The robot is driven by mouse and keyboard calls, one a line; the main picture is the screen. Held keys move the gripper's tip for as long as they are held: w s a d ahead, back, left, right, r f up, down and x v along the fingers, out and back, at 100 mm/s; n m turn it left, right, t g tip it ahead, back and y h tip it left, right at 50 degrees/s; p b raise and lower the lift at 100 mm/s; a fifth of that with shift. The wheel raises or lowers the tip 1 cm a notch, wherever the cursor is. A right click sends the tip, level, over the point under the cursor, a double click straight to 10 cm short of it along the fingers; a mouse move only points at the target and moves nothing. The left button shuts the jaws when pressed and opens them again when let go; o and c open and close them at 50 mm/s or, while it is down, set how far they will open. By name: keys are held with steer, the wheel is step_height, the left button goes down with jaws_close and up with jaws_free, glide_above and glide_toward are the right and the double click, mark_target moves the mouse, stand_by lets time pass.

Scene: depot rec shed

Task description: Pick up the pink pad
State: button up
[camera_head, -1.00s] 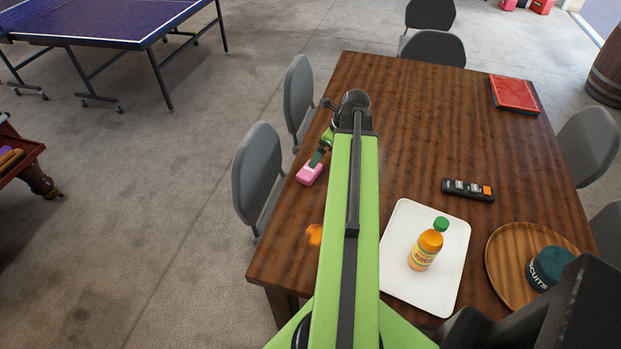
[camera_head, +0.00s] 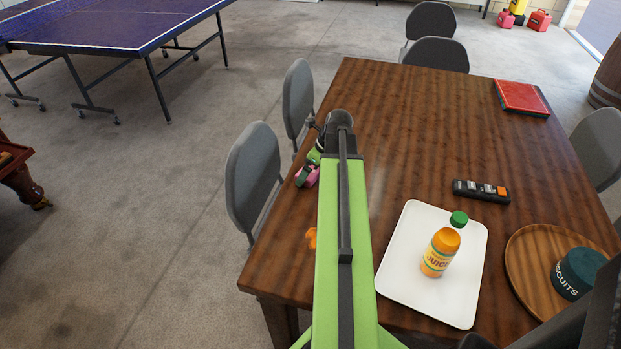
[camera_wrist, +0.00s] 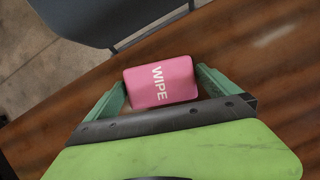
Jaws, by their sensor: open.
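The pink pad (camera_wrist: 162,82), marked "WIPE", lies on the wooden table near its left edge. In the wrist view it sits between the two green fingers of my gripper (camera_wrist: 160,88), which are apart, with a narrow gap visible on the left side. In the head view my gripper (camera_head: 306,172) is at the table's left edge, and the pink pad (camera_head: 311,178) is partly hidden by my gripper and arm.
A white tray (camera_head: 400,285) with an orange juice bottle (camera_head: 440,252) stands right of my arm. A remote (camera_head: 481,191), round wooden tray (camera_head: 527,272), dark green tin (camera_head: 578,273) and red book (camera_head: 522,97) are further right. Grey chairs (camera_head: 253,170) line the left edge.

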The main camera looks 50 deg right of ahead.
steer(key=shift+r, duration=0.1)
steer(key=c, duration=1.1)
steer(key=shift+r+p, duration=0.45)
step_height(320, 180, up, 4)
steer(key=p, duration=0.3)
steer(key=shift+f+p, duration=0.15)
steer(key=shift+p, duration=0.2)
steer(key=s+d+r+p, duration=0.4)
steer(key=s+r+p, duration=0.2)
steer(key=s, duration=0.5)
steer(key=shift+d+r, duration=0.2)
